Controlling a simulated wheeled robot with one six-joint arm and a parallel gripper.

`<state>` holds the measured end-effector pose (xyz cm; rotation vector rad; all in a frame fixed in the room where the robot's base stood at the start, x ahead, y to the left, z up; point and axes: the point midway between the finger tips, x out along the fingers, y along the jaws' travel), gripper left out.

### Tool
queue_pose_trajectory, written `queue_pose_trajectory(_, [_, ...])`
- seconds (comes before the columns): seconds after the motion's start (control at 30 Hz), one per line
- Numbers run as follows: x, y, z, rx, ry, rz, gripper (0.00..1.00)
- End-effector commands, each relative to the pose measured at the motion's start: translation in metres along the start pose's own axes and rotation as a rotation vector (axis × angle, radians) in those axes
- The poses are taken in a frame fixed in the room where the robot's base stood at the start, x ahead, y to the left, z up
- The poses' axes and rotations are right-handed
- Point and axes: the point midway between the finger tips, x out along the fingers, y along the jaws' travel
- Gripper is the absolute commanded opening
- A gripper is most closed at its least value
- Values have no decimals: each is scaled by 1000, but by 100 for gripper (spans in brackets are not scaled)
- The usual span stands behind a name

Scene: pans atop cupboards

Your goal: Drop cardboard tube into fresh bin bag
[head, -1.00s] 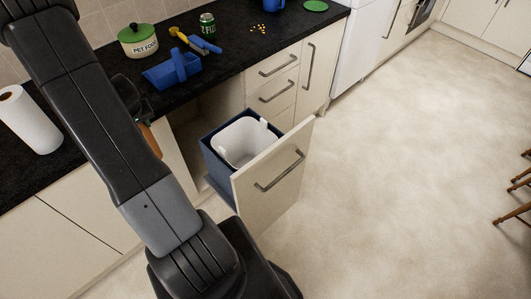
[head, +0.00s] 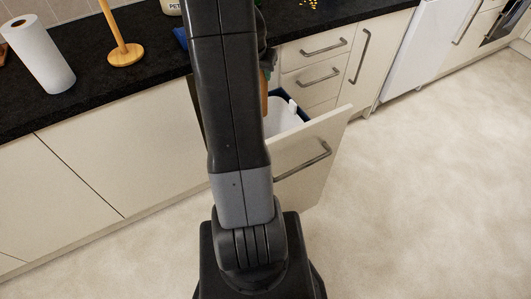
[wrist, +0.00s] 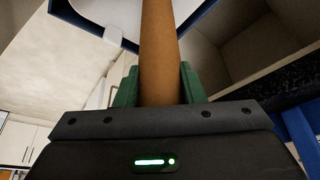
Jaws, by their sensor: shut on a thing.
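My gripper (wrist: 159,78) is shut on the brown cardboard tube (wrist: 160,45), which stands between its green fingers in the wrist view. In the head view the tube (head: 264,92) shows as a small brown piece beside my arm, by the bin's left side. The bin, with its white bag (head: 282,119) and dark blue rim, sits in the pulled-out drawer, partly hidden by my arm. In the wrist view the white bag (wrist: 105,14) and blue edge are beyond the tube. I cannot tell whether the tube's end is over the opening.
The open drawer front (head: 318,158) juts into the room, with a bar handle. The black worktop (head: 90,85) carries a paper roll (head: 38,55), a wooden holder (head: 125,50) and a mostly hidden blue item (head: 181,37). The floor (head: 430,200) at right is clear.

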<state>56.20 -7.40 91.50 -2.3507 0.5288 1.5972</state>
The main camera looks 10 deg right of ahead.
Motion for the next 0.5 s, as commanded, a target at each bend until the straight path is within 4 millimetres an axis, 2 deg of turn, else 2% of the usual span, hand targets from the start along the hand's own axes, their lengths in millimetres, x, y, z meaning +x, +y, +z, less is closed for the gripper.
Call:
queue_pose_trajectory(0.03, [10,6,4,28,5,10,14])
queue_pose_trajectory(0.1, [13,13,5,67,7,27,14])
queue_pose_trajectory(0.3, [14,30,7,154,13,64,14])
queue_pose_trajectory(0.5, [14,38,8,194,16,81,14])
